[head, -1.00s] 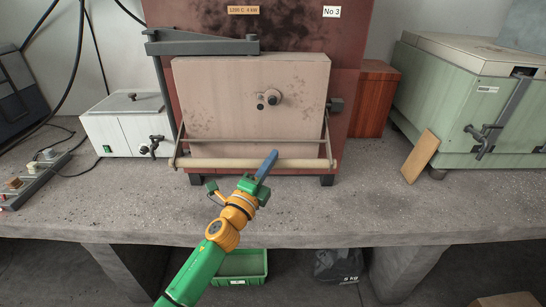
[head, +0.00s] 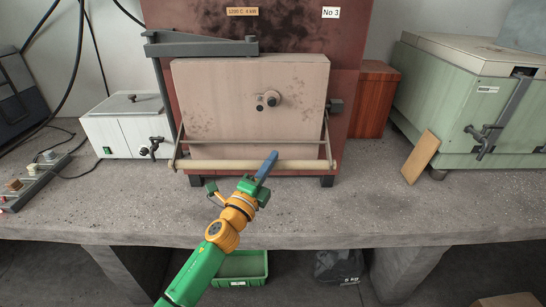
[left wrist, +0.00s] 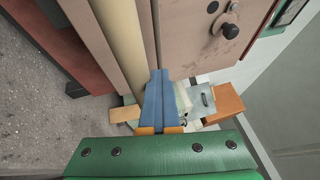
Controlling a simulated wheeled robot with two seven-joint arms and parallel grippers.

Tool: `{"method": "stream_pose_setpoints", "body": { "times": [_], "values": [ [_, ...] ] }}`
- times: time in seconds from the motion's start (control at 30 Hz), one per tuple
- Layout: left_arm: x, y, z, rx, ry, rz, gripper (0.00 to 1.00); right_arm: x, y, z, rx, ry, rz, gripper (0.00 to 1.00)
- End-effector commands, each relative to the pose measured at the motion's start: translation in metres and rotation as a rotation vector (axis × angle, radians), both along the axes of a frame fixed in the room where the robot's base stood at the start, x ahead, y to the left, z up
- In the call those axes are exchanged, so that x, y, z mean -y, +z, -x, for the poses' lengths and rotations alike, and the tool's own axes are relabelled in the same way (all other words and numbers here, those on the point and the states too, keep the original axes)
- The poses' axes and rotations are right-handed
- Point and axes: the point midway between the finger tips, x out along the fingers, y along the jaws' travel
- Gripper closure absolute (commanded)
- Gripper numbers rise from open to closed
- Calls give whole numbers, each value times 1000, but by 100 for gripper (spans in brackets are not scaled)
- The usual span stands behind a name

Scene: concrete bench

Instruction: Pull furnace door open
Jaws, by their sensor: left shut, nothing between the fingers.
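The furnace (head: 351,80) is a dark red box on the bench. Its pale pinkish door (head: 215,95) faces me and looks closed, with a round knob and peephole at its middle. A cream bar handle (head: 215,164) runs across the door's lower front on metal brackets. My left gripper (head: 269,162) has its blue fingers together at the bar, right of its middle. In the left wrist view the shut fingers (left wrist: 158,95) lie beside the bar (left wrist: 120,40), with the door behind; I cannot tell if they touch it. My right gripper is out of view.
A white box (head: 120,128) stands left of the furnace, and a switch strip (head: 35,175) lies further left. A green cabinet (head: 450,110) and a leaning wooden board (head: 421,157) are at the right. The bench front (head: 350,215) is clear.

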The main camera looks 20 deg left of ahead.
Motion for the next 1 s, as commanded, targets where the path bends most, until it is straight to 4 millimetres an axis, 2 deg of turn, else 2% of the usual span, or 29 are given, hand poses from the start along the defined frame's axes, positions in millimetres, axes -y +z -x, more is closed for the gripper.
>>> {"method": "stream_pose_setpoints", "body": {
  "times": [0.03, 0.6, 0.63, 0.67, 0.83, 1.0],
  "values": [
    [-1, -9, 2, -19, 5, 0, 58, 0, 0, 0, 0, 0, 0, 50],
    [-7, -22, 56, -21, 3, 1, 58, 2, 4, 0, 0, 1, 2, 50],
    [-7, -24, 59, -21, 3, 2, 45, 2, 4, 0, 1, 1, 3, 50],
    [-8, -24, 61, -20, 2, 2, 37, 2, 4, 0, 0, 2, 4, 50],
    [-9, -22, 75, -12, 2, 0, 37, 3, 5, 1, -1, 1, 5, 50],
    [-10, -20, 79, -8, 3, -1, 37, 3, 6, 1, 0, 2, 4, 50]
  ]
}}
